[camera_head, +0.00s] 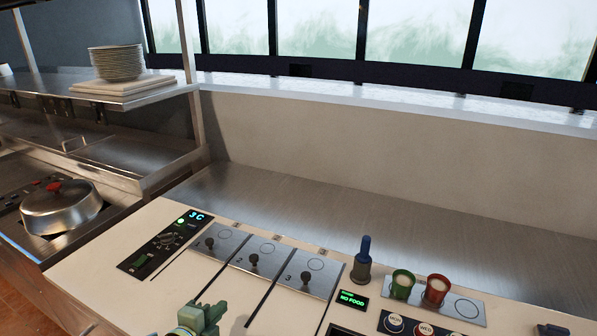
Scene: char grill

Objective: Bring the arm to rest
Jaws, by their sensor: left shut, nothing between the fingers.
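My left gripper (203,316) shows at the bottom edge of the view, left of the middle. It is a greenish gripper, shut with nothing in it. It is over the white front part of the counter (100,262), apart from the lidded slots. The rest of my left arm is mostly cut off by the picture's lower edge. My right gripper is not in view.
Metal plates with dark knobs (253,260) line the counter beside a control panel (163,243). A lidded pot (62,209) sits left. The steel strip behind is clear.

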